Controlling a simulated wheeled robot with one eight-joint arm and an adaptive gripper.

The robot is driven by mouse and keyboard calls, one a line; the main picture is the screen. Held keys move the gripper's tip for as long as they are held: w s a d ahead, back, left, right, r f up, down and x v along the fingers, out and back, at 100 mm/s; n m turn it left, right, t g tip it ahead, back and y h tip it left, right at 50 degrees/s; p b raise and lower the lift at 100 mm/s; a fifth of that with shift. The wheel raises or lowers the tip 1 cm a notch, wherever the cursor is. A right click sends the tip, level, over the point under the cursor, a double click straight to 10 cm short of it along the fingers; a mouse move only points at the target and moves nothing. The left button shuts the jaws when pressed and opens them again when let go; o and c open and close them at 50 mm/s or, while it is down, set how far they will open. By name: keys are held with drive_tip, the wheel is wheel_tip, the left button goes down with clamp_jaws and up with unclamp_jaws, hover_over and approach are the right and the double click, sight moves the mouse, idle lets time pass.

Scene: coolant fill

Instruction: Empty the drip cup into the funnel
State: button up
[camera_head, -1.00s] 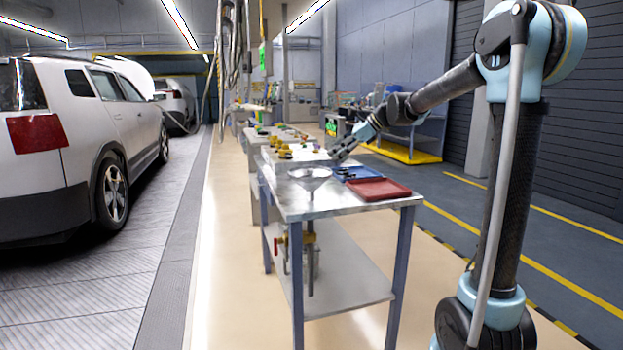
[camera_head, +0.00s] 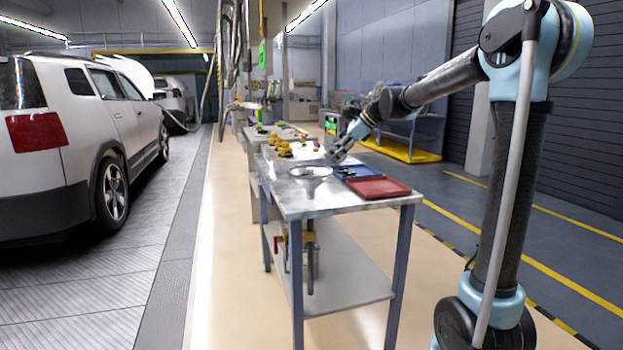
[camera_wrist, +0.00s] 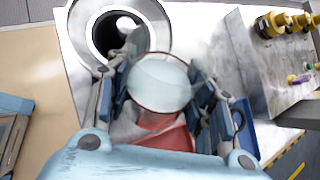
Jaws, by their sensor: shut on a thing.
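The funnel (camera_head: 309,171) is a wide metallic cone set in the workbench top. In the wrist view its round mouth (camera_wrist: 153,18) shows at the top left, with a dark opening inside. My gripper (camera_wrist: 161,88) is shut on the drip cup (camera_wrist: 160,84), a round cup with a pale, glossy inside and a thin reddish rim. The cup sits between both fingers, just below and right of the funnel mouth in the wrist view. In the head view my gripper (camera_head: 338,155) is above the bench, right of and behind the funnel; the cup cannot be made out there.
A red tray (camera_head: 378,188) and a blue tray (camera_head: 357,172) lie on the bench (camera_head: 310,205), right of the funnel. Yellow fittings (camera_head: 283,148) stand farther back. A white car (camera_head: 100,130) is at the left. The bench's front is clear.

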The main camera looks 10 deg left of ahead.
drive_tip(key=shift+s+a+r+n+t+h+p, duration=0.35)
drive_tip(key=shift+a+h, duration=0.2)
drive_tip(key=shift+h, duration=0.25)
idle(0.4)
drive_tip(key=shift+s+a+f+t+h, duration=0.15)
drive_tip(key=shift+f+t+h, duration=0.25)
drive_tip(key=shift+h, duration=0.3)
idle(0.5)
drive_tip(key=shift+r+n+t+h+p, duration=0.35)
drive_tip(key=shift+r+t+h+p, duration=0.15)
drive_tip(key=shift+h, duration=0.2)
idle(0.4)
drive_tip(key=shift+a+f+n+t+h+p, duration=0.15)
drive_tip(key=shift+f+n+t+h+p, duration=0.4)
drive_tip(key=shift+h, duration=0.85)
idle(1.3)
drive_tip(key=shift+s+a+f+t+h, duration=0.4)
drive_tip(key=shift+a+f+t+h, duration=0.05)
drive_tip(key=shift+a+t+h, duration=0.15)
idle(0.8)
drive_tip(key=shift+r+h, duration=0.1)
drive_tip(key=shift+h, duration=0.2)
